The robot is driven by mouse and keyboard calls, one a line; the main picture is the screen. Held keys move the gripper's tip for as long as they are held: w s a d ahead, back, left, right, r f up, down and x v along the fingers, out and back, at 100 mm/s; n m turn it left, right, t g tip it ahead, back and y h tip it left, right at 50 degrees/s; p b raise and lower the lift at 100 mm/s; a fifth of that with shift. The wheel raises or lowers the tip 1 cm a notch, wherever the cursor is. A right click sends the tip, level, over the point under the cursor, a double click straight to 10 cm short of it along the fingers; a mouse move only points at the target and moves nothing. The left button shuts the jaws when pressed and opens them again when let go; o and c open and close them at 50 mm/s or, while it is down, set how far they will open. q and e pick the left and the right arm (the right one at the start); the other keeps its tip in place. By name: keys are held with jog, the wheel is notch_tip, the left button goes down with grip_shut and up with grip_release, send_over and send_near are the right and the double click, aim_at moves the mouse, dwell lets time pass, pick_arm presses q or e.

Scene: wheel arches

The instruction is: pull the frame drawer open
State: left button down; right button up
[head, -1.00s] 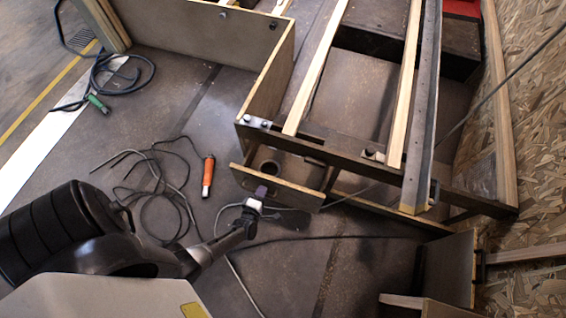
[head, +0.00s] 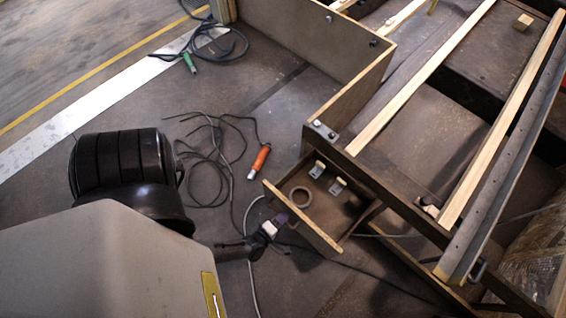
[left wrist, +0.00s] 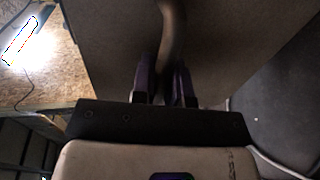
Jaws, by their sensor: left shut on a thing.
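The frame drawer (head: 318,236) is a wooden box under the corner of the wooden frame (head: 350,92). It stands pulled out, so its inside shows. A ring (head: 300,197) and two small metal pieces with pale blocks (head: 337,187) lie in it. My left gripper (head: 278,222) is at the outer face of the drawer front. In the left wrist view its purple fingers (left wrist: 166,88) are shut on a curved brownish handle (left wrist: 173,30), which stands against the dark drawer front. The handle is too small to make out in the head view. My right gripper is not in view.
An orange-handled tool (head: 260,160) and a tangle of dark cable (head: 205,160) lie on the floor left of the drawer. A grey cable runs beneath my left gripper. A green-ended cable (head: 190,63) lies further back. Pale wooden slats (head: 425,75) cross the frame.

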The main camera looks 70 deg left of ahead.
pick_arm(q)
jog(key=c, duration=1.1)
grip_release()
jog(key=shift+c, duration=0.2)
jog(key=p+v, duration=0.3)
jog(key=v, duration=1.1)
jog(key=shift+w+f, duration=0.1)
jog(key=shift+f, duration=0.05)
